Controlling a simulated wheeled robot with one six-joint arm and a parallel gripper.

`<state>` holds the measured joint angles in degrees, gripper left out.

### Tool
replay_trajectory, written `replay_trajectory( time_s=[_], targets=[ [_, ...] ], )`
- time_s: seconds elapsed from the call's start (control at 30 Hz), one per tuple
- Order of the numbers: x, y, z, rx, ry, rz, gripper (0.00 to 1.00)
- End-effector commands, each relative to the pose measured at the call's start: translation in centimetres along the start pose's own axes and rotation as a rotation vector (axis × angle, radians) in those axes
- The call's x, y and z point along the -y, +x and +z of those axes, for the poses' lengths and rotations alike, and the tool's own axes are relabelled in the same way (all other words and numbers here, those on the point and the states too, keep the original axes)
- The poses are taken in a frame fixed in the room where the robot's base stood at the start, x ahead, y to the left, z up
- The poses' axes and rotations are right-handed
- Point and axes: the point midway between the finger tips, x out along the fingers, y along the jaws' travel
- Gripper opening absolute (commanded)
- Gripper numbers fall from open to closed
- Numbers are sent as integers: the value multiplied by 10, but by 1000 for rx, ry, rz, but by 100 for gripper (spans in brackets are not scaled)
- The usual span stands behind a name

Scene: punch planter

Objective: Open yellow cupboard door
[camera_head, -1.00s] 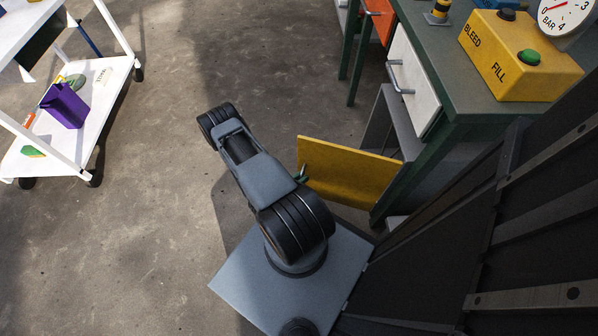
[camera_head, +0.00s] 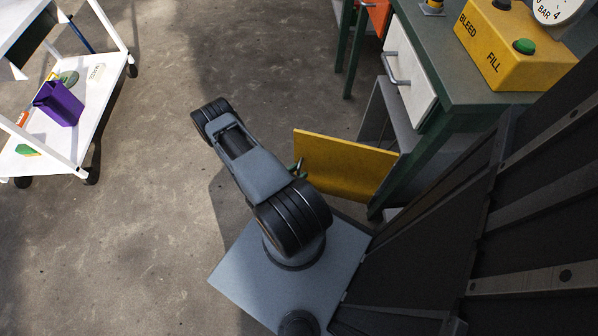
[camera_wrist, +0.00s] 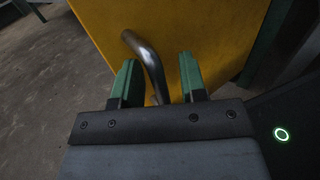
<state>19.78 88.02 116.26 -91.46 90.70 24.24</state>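The yellow cupboard door (camera_head: 350,168) stands swung out from the grey cupboard under the green workbench in the head view. It fills much of the upper wrist view (camera_wrist: 215,35), with its bent metal handle (camera_wrist: 147,55). My gripper (camera_wrist: 158,80) has two green fingers spread apart. The handle passes between them, nearer the left finger, with a gap to the right finger. Whether the left finger touches it, I cannot tell. In the head view my arm hides most of the gripper, and only a bit of green and the handle (camera_head: 300,167) show beside it.
The green workbench (camera_head: 455,95) stands at right, with a white drawer (camera_head: 408,82) and a yellow BLEED/FILL box (camera_head: 510,55) on top. A white cart (camera_head: 70,140) with a purple container (camera_head: 60,103) is at left. The concrete floor (camera_head: 160,210) between is clear.

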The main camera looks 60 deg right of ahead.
Motion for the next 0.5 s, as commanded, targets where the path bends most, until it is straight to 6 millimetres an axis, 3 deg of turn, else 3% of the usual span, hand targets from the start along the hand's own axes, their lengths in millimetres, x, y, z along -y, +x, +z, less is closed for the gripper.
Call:
replay_trajectory(
  time_s=[0.27, 0.5],
  targets=[
    [-1, -7, 0, -1, 0, 3, 39],
    [-2, -42, 1, 0, 1, 9, 39]
  ],
)
